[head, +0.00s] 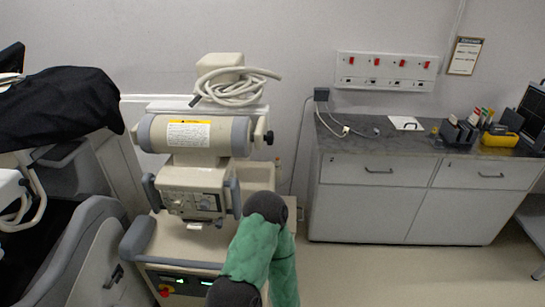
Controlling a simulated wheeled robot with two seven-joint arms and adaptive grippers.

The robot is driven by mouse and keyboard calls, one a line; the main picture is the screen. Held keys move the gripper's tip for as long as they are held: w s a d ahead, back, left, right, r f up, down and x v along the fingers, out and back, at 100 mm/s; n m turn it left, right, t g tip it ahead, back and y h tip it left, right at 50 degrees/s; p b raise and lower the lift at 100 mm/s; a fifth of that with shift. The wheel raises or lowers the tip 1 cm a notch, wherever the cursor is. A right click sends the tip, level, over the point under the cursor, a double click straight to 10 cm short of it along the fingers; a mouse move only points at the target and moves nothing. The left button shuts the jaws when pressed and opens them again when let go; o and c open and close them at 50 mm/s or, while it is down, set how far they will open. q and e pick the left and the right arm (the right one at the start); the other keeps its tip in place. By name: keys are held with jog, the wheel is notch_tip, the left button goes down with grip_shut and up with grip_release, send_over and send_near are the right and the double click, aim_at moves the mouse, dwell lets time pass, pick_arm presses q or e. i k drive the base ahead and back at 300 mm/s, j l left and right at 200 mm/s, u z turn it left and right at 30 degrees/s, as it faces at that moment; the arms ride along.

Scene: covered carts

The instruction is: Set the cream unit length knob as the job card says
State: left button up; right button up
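The cream unit (200,180) stands left of centre, with a cream and grey cylinder head (165,135) bearing a yellow and white label (188,133). A small control panel (190,203) is below the head; its markings are too small to read. A black knob (269,137) sticks out at the head's right end; I cannot tell whether it is the length knob. A framed sheet (465,56) hangs on the wall at upper right, unreadable; I cannot tell whether it is the job card. A green-sleeved arm of mine rises in front of the unit's right side. Neither gripper shows.
A coiled cable (235,88) lies on top of the unit. A grey counter (370,145) at right holds a white sheet (406,123), organisers (458,132) and a yellow item (500,139). A black-covered cart (60,100) crowds the left. Floor at lower right is clear.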

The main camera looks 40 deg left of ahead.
aim_at(206, 203)
jog(key=u, duration=1.6)
